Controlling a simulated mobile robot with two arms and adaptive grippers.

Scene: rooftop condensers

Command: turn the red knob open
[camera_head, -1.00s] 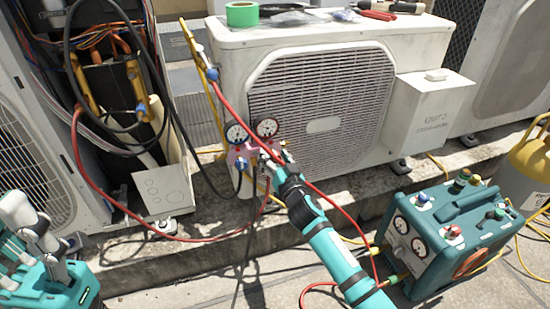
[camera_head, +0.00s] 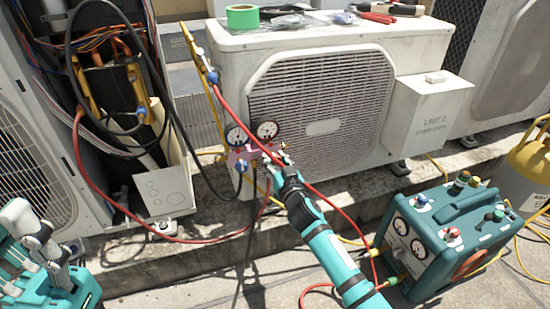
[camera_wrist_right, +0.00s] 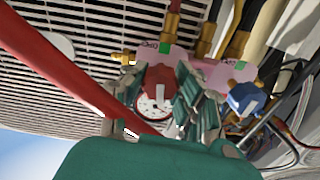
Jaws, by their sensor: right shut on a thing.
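The red knob (camera_wrist_right: 158,88) is on the pink manifold block (camera_wrist_right: 178,62), with a pale dial face just below it in the right wrist view. My right gripper (camera_wrist_right: 163,100) has one finger on each side of the knob and is shut on it. In the head view my right gripper (camera_head: 276,160) reaches the manifold (camera_head: 240,156) below its two round gauges (camera_head: 267,130), and hides the knob there. A blue knob (camera_wrist_right: 244,98) sits at the other end of the block. My left arm shows at the lower left; its jaw state is unclear.
The condenser unit (camera_head: 320,95) stands behind. A teal recovery machine (camera_head: 450,235) stands at right, a yellow cylinder (camera_head: 530,165) beyond. An opened unit with loose wires is at left.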

